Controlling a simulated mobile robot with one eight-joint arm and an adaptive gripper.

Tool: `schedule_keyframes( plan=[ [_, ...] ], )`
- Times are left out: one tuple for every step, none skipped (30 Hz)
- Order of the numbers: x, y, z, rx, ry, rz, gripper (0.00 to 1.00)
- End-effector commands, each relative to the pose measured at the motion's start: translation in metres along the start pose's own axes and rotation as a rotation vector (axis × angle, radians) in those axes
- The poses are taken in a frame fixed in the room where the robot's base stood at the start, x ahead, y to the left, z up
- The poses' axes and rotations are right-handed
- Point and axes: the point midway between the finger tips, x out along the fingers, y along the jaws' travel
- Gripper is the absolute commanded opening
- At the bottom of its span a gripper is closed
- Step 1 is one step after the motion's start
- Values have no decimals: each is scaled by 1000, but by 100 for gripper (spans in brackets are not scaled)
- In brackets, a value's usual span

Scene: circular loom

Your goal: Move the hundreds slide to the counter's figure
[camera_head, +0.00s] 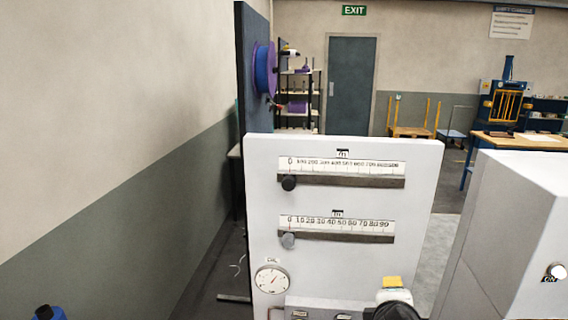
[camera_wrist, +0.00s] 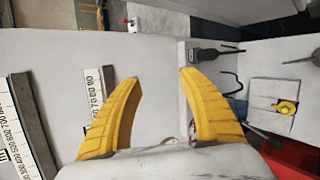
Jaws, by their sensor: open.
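The hundreds slide is the upper one on the white panel, with a scale from 0 to 900 and a black knob (camera_head: 289,183) at the 0 end. Its dark rail (camera_head: 350,182) runs right from the knob. Part of this rail (camera_wrist: 33,130) shows at the left of the wrist view, without the knob. The lower slide, marked 0 to 90, has a grey knob (camera_head: 288,240) at its 0 end. My gripper (camera_wrist: 160,77) is open, with two yellow fingers apart and nothing between them, over bare panel beside the lower scale. I see no readable counter.
A round dial (camera_head: 272,279) sits low on the white panel (camera_head: 410,200). A grey-white cabinet (camera_head: 510,220) stands close at right. The wrist view shows a yellow knob (camera_wrist: 286,107) on a pale plate and a black handle (camera_wrist: 208,53) at right. The upper panel front is clear.

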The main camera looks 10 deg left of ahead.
Motion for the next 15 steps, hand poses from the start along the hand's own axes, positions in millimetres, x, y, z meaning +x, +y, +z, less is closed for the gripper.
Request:
schedule_keyframes(
  plan=[
    [-11,29,-12,-146,-2,52,48],
    [-16,44,-20,-248,-9,88,48],
    [-24,64,-33,-394,-24,143,48],
    [-32,81,-45,-513,-39,189,48],
    [-40,97,-58,-635,-59,239,48],
    [-54,118,-76,-797,-93,306,48],
    [-64,132,-89,-911,-123,355,48],
    [-75,144,-102,-1016,-154,401,48],
    [-88,157,-118,-1139,-197,457,48],
    [-98,165,-129,-1218,-228,494,48],
    [-106,172,-138,-1289,-260,527,48],
    [-116,178,-149,-1364,-296,563,48],
    [-123,182,-156,-1410,-321,585,48],
    [-128,184,-161,-1447,-342,603,48],
    [-132,187,-166,-1484,-364,620,48]
  ],
)
